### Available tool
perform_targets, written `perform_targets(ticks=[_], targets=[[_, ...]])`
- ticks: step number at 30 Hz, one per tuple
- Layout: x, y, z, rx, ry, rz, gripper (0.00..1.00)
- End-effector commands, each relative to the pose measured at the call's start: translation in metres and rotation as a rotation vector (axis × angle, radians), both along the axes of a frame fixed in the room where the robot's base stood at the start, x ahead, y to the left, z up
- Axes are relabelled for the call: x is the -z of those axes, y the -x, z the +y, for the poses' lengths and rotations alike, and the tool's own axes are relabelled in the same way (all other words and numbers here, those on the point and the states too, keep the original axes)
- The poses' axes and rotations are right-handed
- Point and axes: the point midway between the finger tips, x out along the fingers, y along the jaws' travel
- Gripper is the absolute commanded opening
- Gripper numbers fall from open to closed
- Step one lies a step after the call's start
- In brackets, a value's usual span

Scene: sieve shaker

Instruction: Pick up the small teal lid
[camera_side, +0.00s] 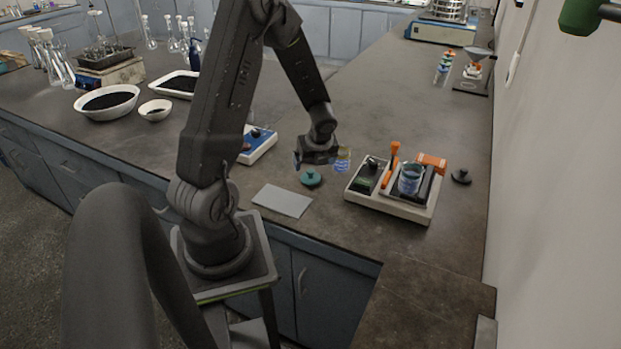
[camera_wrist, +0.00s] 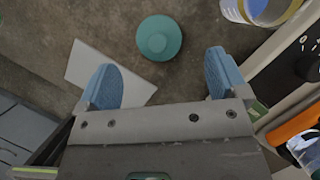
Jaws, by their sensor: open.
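The small teal lid (camera_side: 311,178) lies on the dark bench top, between a pale flat plate and the shaker. In the wrist view the round lid (camera_wrist: 159,38) shows whole, with a raised knob in its middle. My gripper (camera_side: 316,158) hangs above the bench, a little above and behind the lid in the side view. In the wrist view its two blue fingertips (camera_wrist: 165,78) are spread wide with nothing between them. The lid lies beyond the fingertips, roughly centred between them, and apart from both.
The pale plate (camera_side: 283,200) lies left of the lid. The sieve shaker (camera_side: 432,212), with an orange lever and a clear jar (camera_side: 410,179), stands to the right. A clear cup with blue and yellow bands (camera_side: 343,159) stands close beside my gripper. A black lid (camera_side: 461,176) lies farther right.

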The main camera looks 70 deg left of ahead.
Motion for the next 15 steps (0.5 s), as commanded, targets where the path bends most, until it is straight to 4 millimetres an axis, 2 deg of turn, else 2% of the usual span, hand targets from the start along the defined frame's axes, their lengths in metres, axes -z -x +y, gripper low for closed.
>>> perform_targets(ticks=[8,15], targets=[[0.019,0.001,0.007,-0.001,0.001,0.001,0.92],[0.051,0.004,0.017,-0.001,0.002,0.001,0.92]])
